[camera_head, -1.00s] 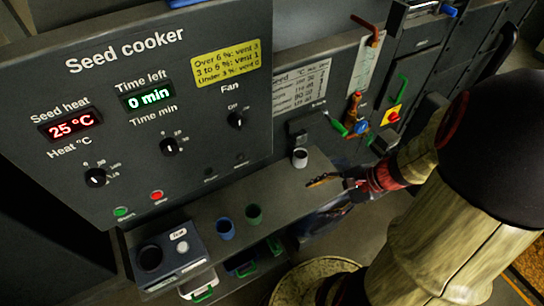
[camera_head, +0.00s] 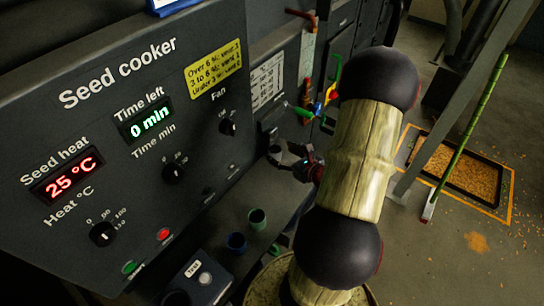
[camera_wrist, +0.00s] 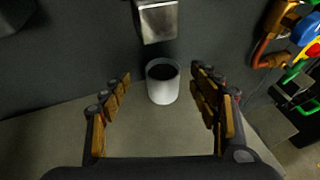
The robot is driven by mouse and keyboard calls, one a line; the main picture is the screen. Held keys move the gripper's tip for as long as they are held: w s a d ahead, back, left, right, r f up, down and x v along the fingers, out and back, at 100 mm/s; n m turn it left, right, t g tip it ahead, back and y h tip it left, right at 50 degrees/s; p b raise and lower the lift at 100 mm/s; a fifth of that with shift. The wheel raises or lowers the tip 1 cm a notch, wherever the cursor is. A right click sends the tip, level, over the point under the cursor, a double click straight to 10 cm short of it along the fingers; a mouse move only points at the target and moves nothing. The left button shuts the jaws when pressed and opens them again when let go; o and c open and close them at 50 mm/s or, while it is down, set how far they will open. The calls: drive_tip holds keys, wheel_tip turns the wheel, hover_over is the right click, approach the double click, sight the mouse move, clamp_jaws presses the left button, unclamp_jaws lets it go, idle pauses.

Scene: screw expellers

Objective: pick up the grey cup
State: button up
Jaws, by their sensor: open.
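The grey cup (camera_wrist: 162,84) stands upright on the shelf in the wrist view, pale outside with a dark inside. It sits under a square metal spout. My gripper (camera_wrist: 161,80) is open, with one finger on each side of the cup in the picture and gaps on both sides. I cannot tell how far the cup reaches in between the fingers. In the head view the cup (camera_head: 275,152) is a small pale shape, partly hidden by my gripper (camera_head: 290,158).
The metal spout (camera_wrist: 156,20) hangs close above the cup. Pipes and valves (camera_wrist: 285,38) are at the right. The seed cooker panel (camera_head: 130,150) rises behind the shelf.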

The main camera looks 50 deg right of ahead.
sight(271, 147)
drive_tip(key=b+x, duration=0.1)
drive_tip(key=x, duration=0.2)
drive_tip(key=b+x, duration=0.1)
drive_tip(key=x, duration=0.2)
drive_tip(key=shift+s+d+f, duration=0.15)
drive_tip(key=shift+d+f, duration=0.05)
drive_tip(key=shift+f, duration=0.2)
drive_tip(key=shift+r, duration=0.1)
drive_tip(key=shift+c, duration=1.2)
drive_tip(key=c, duration=1)
drive_tip(key=shift+r, duration=0.1)
drive_tip(key=shift+c, duration=0.2)
